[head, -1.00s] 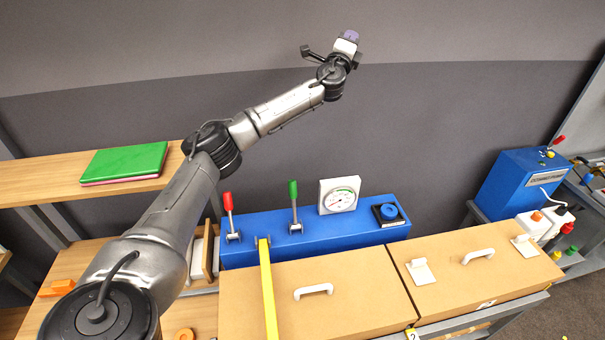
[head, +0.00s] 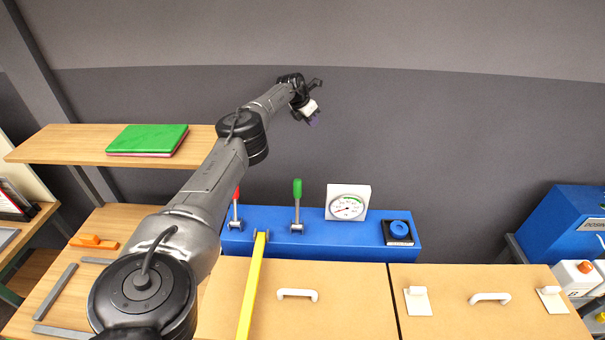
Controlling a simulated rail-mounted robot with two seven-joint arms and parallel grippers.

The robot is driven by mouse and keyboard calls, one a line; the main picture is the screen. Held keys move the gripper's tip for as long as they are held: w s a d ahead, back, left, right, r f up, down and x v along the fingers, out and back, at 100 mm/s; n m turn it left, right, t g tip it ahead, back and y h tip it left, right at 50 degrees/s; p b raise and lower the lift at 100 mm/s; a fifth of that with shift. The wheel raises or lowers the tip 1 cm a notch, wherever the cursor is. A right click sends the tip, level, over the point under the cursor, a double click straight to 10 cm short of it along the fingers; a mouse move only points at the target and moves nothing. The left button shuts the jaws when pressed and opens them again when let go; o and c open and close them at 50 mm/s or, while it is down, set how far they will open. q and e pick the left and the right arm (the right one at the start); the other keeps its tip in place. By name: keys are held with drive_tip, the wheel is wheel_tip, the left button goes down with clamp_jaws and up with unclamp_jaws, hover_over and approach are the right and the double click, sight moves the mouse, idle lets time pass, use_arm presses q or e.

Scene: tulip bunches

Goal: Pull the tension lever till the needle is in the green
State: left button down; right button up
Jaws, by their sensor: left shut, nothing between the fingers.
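A blue machine box (head: 270,220) carries a red-handled lever (head: 237,203) and a green-handled lever (head: 297,200), both upright. A long yellow bar (head: 252,285) slopes from the box toward me. No label shows which one is the tension lever. A white dial gauge (head: 347,203) stands on the box with a green arc at its top; its thin needle seems to point lower left, outside the green. My left gripper (head: 313,119) is shut and empty, tipped downward, above and behind the levers, touching nothing. My right gripper is out of view.
Wooden covers with white handles (head: 298,294) fill the front. A green book (head: 148,139) lies on the left shelf. My left arm passes close to the red lever in the picture.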

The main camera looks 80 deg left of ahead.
use_arm(q)
drive_tip(key=s+d+m+g+h, duration=0.5)
drive_tip(key=s+d+g+h, duration=0.1)
drive_tip(key=s+d, duration=0.2)
drive_tip(key=shift+s+d+f, duration=0.25)
drive_tip(key=shift+s+f, duration=0.05)
drive_tip(key=shift+s, duration=0.15)
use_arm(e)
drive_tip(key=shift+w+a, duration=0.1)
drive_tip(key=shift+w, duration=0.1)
